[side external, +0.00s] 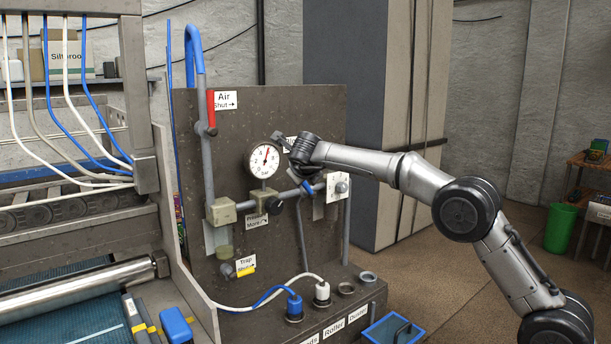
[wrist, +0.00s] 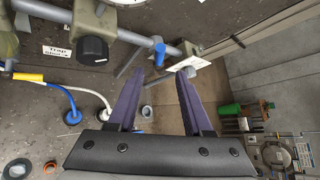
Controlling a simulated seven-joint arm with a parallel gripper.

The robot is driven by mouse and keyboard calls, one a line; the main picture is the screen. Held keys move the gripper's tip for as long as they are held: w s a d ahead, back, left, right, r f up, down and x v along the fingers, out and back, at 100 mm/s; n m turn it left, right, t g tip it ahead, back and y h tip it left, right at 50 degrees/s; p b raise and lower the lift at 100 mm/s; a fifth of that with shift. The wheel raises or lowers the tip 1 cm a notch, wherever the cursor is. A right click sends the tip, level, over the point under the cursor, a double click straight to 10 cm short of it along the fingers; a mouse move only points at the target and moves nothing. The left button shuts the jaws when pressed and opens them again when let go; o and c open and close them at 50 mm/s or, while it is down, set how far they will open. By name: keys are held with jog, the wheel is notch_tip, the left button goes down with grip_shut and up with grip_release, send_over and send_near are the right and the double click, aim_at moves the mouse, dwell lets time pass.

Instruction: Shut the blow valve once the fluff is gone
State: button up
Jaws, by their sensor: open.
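A blue handle (side external: 307,187), apparently the blow valve's, sits on the horizontal pipe at the panel's right. It stands at an angle to the pipe; it also shows in the wrist view (wrist: 159,54). A label above it is mostly hidden by my gripper, leaving "Bl" readable. My gripper (side external: 281,139) is open and empty, in front of the panel above the handle. In the wrist view its purple fingers (wrist: 160,76) are spread, with the blue handle beyond the gap between their tips. A grey round end (side external: 341,187) sits over a white plate at the right. I cannot make out any fluff.
The panel (side external: 315,110) carries a red air handle (side external: 211,112) in line with its pipe, a gauge (side external: 264,160), a black pressure knob (side external: 273,205) and a yellow trap handle (side external: 245,271). Hoses and sockets line the base.

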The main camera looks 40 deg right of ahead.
jog(key=shift+v, duration=1.15)
